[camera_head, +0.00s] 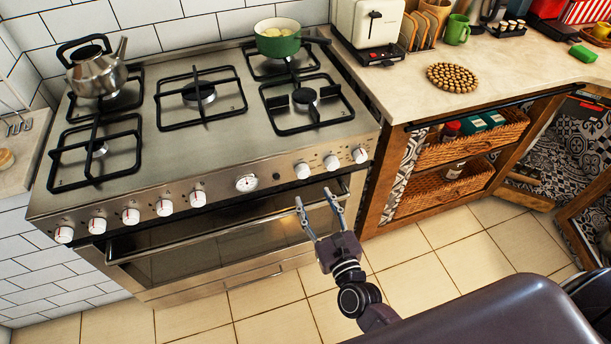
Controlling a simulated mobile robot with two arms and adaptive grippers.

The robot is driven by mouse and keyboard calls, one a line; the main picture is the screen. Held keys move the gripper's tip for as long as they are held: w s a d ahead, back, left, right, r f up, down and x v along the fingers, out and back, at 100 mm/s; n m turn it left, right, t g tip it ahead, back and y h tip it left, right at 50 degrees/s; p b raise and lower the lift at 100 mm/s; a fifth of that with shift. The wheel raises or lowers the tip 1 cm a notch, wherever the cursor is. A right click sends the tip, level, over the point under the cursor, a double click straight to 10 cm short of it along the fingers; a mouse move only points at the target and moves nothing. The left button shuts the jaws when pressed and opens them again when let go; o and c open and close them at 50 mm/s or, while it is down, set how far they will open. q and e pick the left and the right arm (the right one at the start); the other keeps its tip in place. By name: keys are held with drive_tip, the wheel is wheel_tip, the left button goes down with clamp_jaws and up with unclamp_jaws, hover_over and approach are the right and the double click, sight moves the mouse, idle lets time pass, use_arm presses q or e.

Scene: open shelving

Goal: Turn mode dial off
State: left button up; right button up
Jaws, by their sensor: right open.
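The steel stove has a front panel (223,190) with a row of white dials. On the right side of the panel are a left dial (302,170), a middle dial (331,163) and a right dial (360,155). Several more dials, such as this one (131,216), run along the left side. A round gauge (246,183) sits between the groups. I cannot tell which one is the mode dial, and the markings are too small to read. My right gripper (313,196) is open and empty, with its fingers pointing up toward the right dials. My left gripper is out of view.
The oven door handle (215,231) runs below the dials, close to my right gripper. A kettle (97,75) and a green pot (277,45) stand on the stove. A toaster (368,25) and a round wooden trivet (452,77) are on the right counter. The tiled floor in front is clear.

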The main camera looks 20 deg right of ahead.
sight(304, 175)
drive_tip(key=shift+m, duration=0.4)
drive_tip(key=w, duration=0.4)
drive_tip(key=w+r+p, duration=0.1)
drive_tip(key=w, duration=0.1)
drive_tip(key=shift+w+a+r, duration=0.1)
drive_tip(key=shift+w+a, duration=0.05)
drive_tip(key=shift+w, duration=0.9)
drive_tip(key=c, duration=1.1)
